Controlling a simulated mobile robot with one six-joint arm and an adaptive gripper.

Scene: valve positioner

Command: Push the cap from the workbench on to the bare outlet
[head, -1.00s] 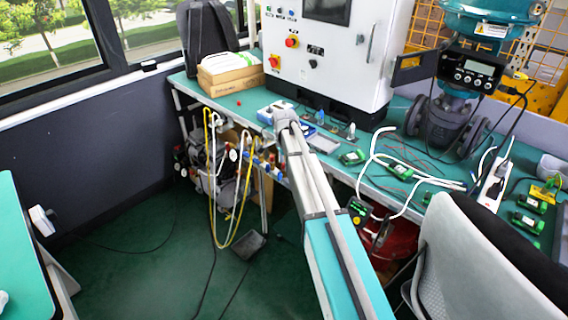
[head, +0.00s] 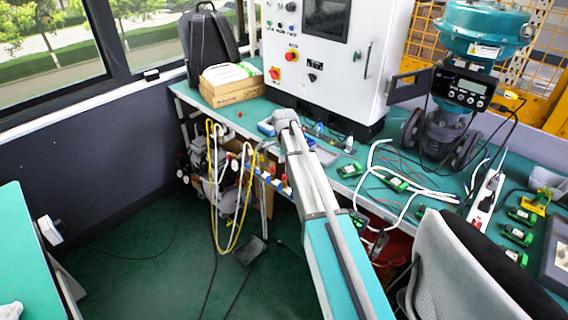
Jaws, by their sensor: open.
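A small red piece (head: 239,114), possibly the cap, lies on the workbench (head: 222,104) left of the white cabinet. A row of fittings (head: 268,175) with red, blue and white ends runs along the bench's front edge, with hoses hanging from it. I cannot tell which outlet is bare. My arm reaches from the lower middle to the bench edge. My gripper (head: 264,147) is at its far end, small and partly hidden by the wrist, near the fittings and right of the red piece. It is open, and I see nothing held in it.
The white cabinet (head: 335,70) stands behind the arm's end. A cardboard box (head: 230,90) sits at the bench's left end. Yellow and white hoses (head: 225,225) hang below. A chair (head: 460,270) stands at the right front. The green floor (head: 140,255) at left is mostly clear.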

